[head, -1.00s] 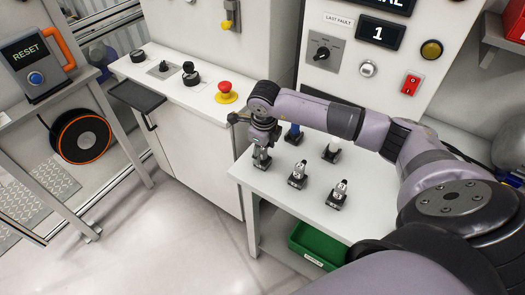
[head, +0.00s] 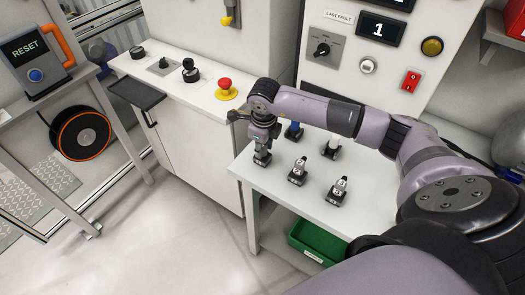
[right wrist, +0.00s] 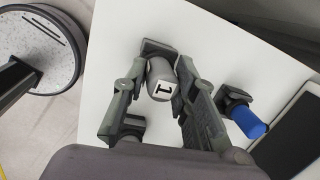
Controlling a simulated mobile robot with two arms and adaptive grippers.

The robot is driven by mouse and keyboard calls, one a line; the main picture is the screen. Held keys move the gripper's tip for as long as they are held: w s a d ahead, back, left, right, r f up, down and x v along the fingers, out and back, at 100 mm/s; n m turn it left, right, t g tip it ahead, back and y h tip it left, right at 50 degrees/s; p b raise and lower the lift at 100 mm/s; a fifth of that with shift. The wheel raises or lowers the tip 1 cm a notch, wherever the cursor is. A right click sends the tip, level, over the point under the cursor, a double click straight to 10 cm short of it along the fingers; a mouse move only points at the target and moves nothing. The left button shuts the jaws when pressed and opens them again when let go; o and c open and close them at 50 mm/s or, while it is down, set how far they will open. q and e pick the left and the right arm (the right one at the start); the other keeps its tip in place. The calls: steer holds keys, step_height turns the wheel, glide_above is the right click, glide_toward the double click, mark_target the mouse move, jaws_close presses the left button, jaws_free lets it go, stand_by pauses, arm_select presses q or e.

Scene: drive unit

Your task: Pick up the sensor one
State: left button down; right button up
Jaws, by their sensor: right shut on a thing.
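Sensor one (head: 262,158) stands upright near the left corner of the white table (head: 313,215). In the right wrist view, the grey cylinder with a "1" on its top (right wrist: 162,80) sits between my fingers. My right gripper (head: 263,141) points down over it and is shut on it; the gripper hides its upper part in the head view. The right gripper (right wrist: 158,98) also fills the middle of the right wrist view. Its dark base seems to be at table level. My left gripper is not in view.
Sensor two (head: 298,172) and sensor three (head: 338,192) stand to the right on the table. A blue-topped part (head: 294,131) and a white-topped part (head: 331,148) stand behind. A green bin (head: 313,243) is below. A red emergency button (head: 225,88) is on the cabinet.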

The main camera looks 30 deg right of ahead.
steer(key=shift+w+d+r, duration=0.1)
steer(key=shift+w+r, duration=0.05)
steer(key=shift+r, duration=0.1)
jaws_close()
steer(key=shift+r, duration=0.3)
step_height(320, 180, up, 19)
steer(key=b, duration=0.4)
